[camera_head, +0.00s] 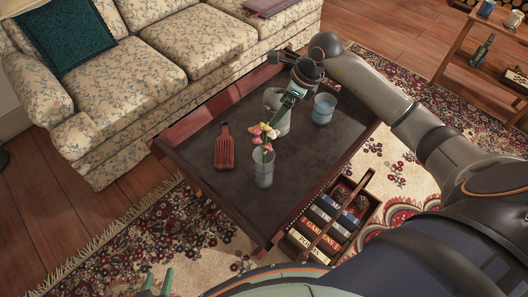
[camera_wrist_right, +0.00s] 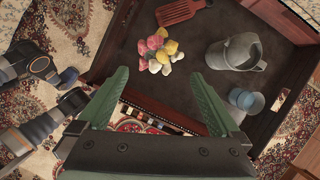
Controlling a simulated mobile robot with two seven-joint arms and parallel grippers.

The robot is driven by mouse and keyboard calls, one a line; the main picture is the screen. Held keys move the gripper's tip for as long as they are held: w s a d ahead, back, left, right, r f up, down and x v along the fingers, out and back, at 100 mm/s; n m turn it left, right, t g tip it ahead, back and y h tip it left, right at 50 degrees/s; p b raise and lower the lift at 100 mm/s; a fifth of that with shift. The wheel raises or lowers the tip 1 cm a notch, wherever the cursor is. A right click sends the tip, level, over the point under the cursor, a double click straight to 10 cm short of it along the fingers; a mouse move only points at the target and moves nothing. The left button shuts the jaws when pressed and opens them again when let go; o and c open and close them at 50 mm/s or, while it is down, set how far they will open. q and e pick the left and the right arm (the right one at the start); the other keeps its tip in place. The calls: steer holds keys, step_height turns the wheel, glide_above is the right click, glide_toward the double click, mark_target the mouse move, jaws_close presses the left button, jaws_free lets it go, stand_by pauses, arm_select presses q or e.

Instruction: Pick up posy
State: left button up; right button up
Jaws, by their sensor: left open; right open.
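The posy (camera_head: 264,134) is a bunch of pink, yellow and white flowers standing in a grey metal vase (camera_head: 263,168) on the dark table. In the right wrist view the posy (camera_wrist_right: 158,50) shows from above, beyond and between my fingertips, and hides the vase. My right gripper (camera_wrist_right: 163,78) is open with nothing between its fingers; in the head view it hangs over the table beside the flowers, close to the watering can. My left gripper (camera_head: 157,281) is open and empty at the bottom left edge of the head view, far from the posy.
A grey watering can (camera_head: 279,122) and a blue cup (camera_head: 323,108) stand behind the posy. A red slatted paddle (camera_head: 225,149) lies left of it. A raised rim (camera_head: 215,211) edges the table (camera_head: 212,170). A wooden book crate (camera_head: 307,241) sits at front right; a sofa (camera_head: 140,78) stands behind.

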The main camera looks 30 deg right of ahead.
mark_target(265, 128)
steer(key=x, duration=0.9)
steer(key=shift+a+f, duration=0.15)
steer(key=shift+a, duration=0.15)
jaws_close()
stand_by(0.5)
